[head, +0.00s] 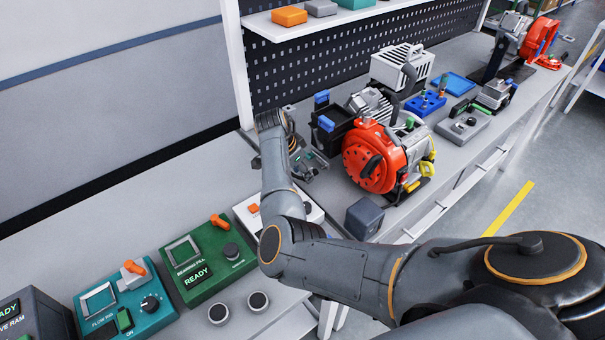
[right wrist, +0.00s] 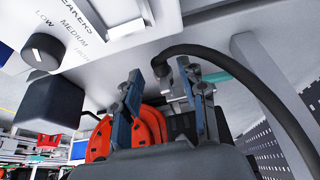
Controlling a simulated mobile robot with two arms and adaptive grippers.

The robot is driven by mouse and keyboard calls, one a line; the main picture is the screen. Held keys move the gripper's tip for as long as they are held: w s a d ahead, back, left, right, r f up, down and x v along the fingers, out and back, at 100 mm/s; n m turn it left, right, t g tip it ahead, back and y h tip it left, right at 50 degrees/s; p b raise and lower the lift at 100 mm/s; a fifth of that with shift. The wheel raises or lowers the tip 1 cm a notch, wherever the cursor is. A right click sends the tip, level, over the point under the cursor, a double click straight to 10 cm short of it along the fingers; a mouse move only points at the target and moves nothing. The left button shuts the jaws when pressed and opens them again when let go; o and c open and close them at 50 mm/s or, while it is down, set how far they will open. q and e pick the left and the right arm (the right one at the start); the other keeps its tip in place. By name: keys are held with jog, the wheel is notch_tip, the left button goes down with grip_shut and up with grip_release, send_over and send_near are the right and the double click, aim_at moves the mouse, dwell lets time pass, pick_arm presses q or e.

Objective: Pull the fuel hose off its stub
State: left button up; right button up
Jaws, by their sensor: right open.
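The red engine (head: 372,158) with a round starter cover stands on the bench in the head view; its red cover also shows behind my fingers in the right wrist view (right wrist: 152,127). My right gripper (right wrist: 160,88) is open, with its two blue-grey fingers apart. A black hose (right wrist: 262,82) arcs from near the fingertips down to the right; I cannot tell whether it is the fuel hose. A small metal fitting (right wrist: 178,88) shows near the right fingertip. The fuel stub cannot be made out in the head view. My left gripper is not in view.
A black bin (head: 330,130) stands left of the engine, and a dark box (head: 364,218) sits at the bench's front edge. Green (head: 207,262) and teal (head: 124,300) control boxes stand nearer. A pegboard (head: 340,50) rises behind.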

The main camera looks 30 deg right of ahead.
jog(key=v, duration=1)
jog(key=shift+a, duration=0.25)
jog(key=shift+f, duration=0.1)
